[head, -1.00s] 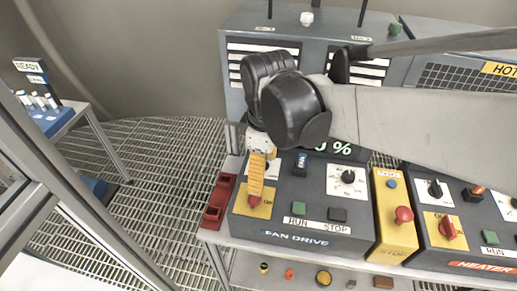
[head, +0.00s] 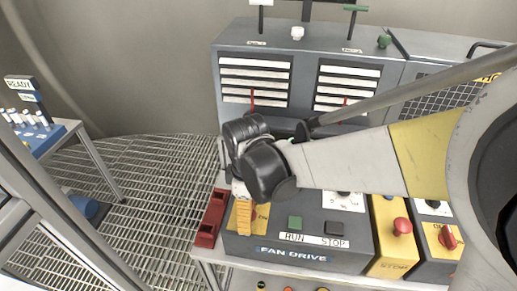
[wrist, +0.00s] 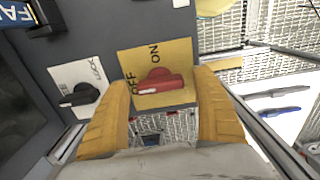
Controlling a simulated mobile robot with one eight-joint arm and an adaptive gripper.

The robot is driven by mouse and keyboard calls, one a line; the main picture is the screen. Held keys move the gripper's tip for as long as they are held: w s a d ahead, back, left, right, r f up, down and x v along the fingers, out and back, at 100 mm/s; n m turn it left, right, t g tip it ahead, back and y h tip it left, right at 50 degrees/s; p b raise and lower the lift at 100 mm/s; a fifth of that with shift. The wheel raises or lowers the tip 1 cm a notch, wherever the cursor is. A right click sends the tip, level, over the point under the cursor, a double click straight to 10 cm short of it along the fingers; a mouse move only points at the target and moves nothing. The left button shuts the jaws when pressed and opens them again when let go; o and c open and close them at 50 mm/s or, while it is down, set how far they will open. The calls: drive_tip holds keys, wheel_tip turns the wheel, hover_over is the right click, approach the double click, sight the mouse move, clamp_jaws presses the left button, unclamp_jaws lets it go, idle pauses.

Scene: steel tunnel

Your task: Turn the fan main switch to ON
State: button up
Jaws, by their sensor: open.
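The fan main switch is a red handle (wrist: 162,82) on a yellow plate (wrist: 180,55) marked OFF and ON in the wrist view. The handle lies crosswise, its white-marked end toward the OFF label. My gripper (wrist: 164,84) is open, with one orange finger on each side of the handle; whether either touches it I cannot tell. In the head view my gripper (head: 244,218) is over the yellow plate (head: 263,216) at the left of the FAN DRIVE box (head: 285,222) and hides most of the switch.
A black selector knob (wrist: 80,95) sits left of the fingers in the wrist view. In the head view, a green RUN button (head: 295,222) and a dark STOP button (head: 334,228) lie to the right, then a yellow stop box (head: 385,240). A red tray (head: 211,220) stands left.

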drive_tip(key=c, duration=1.2)
drive_tip(key=shift+o, duration=0.2)
drive_tip(key=shift+m, duration=0.4)
drive_tip(key=m, duration=0.3)
drive_tip(key=shift+b, duration=0.3)
drive_tip(key=m, duration=0.9)
drive_tip(key=shift+m+b, duration=0.3)
drive_tip(key=shift+b, duration=0.05)
drive_tip(key=shift+m, duration=2.3)
